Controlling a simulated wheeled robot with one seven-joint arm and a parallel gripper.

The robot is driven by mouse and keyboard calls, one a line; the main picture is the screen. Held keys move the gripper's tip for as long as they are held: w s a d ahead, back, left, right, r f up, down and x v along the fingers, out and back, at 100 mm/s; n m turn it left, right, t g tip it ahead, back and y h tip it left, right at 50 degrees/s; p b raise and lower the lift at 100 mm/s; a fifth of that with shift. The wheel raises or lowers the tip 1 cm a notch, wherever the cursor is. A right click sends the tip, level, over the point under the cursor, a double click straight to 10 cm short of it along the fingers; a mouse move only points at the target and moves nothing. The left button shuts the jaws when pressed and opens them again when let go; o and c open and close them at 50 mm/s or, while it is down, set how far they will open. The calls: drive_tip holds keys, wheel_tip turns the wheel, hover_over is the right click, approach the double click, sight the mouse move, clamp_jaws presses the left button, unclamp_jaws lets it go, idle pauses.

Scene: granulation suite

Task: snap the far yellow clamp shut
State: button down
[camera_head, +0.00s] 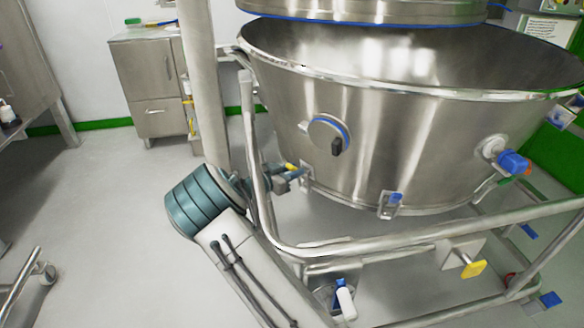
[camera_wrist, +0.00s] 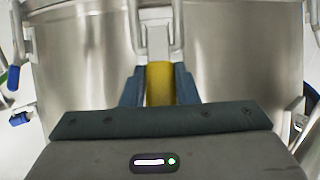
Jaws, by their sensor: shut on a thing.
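The yellow clamp handle (camera_wrist: 160,84) stands between the two fingers of my gripper (camera_wrist: 160,88) in the wrist view. My gripper is shut on it. Above the handle, a metal latch bracket (camera_wrist: 157,40) sits against the steel bowl wall. In the head view, my gripper (camera_head: 294,173) is at the lower left side of the bowl, and a bit of the yellow handle (camera_head: 290,167) shows beside it. Whether the latch is fully closed cannot be told.
The large steel bowl (camera_head: 400,120) stands in a tubular frame (camera_head: 420,238) whose rail runs close to my arm. A blue-tipped latch (camera_head: 391,204) is on the bowl's front. A yellow pedal (camera_head: 473,269) is low on the right.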

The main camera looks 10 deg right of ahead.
drive_tip(key=c, duration=1.1)
unclamp_jaws()
drive_tip(key=shift+a, duration=0.1)
drive_tip(key=p+v, duration=0.3)
drive_tip(key=v, duration=1)
drive_tip(key=shift+s+a+p, duration=0.25)
drive_tip(key=shift+s+p, duration=0.05)
